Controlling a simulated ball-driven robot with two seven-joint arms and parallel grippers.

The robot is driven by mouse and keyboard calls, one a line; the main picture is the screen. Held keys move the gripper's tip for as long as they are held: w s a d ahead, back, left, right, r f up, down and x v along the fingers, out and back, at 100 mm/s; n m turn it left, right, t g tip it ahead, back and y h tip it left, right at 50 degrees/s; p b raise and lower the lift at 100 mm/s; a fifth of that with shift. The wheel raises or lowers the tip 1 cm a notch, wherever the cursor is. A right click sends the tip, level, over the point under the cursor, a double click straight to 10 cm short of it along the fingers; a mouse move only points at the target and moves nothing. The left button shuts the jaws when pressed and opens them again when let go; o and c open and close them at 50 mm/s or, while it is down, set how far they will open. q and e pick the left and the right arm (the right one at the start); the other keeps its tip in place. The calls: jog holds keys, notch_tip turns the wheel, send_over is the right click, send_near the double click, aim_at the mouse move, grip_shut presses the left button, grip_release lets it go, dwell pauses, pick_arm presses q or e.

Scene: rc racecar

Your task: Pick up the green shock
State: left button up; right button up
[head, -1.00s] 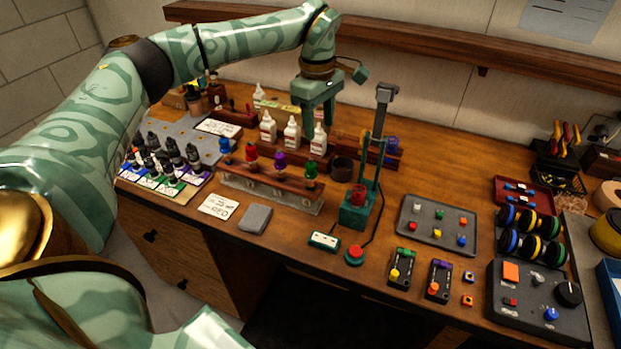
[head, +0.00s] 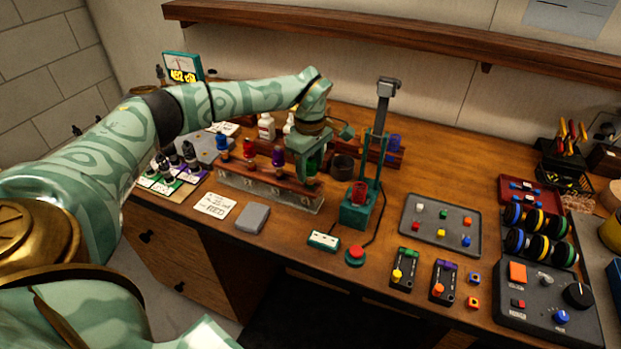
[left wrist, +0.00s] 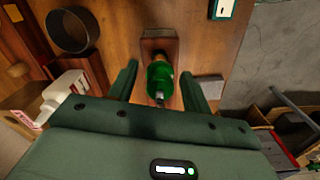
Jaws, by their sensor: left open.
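The green shock (head: 314,164) stands at the right end of a wooden rack (head: 262,190) with a clear base. It also shows in the left wrist view (left wrist: 160,76), between the two fingers. My left gripper (head: 312,168) is open, pointing down around the green shock, with a finger on either side. In the left wrist view there is a gap between each finger and the shock. My right gripper is not in view.
Blue (head: 222,142), red (head: 249,148) and purple (head: 278,156) shocks stand in the same rack, left of the gripper. White bottles (head: 266,127) are behind. A dark round cup (head: 342,167) and a green stand (head: 358,210) are close on the right.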

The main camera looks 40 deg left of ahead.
pick_arm(q)
jog(key=shift+f, duration=0.55)
jog(key=c, duration=0.9)
jog(key=shift+c, duration=0.2)
jog(key=shift+r, duration=0.15)
notch_tip(320, 180, up, 10)
jog(key=shift+r+p, duration=0.1)
jog(key=shift+p, duration=1.05)
jog(key=shift+r+p, duration=0.6)
notch_tip(320, 180, up, 6)
jog(key=p, duration=0.7)
jog(key=shift+r+p, duration=0.2)
jog(key=shift+p, duration=0.2)
jog(key=shift+f, duration=0.1)
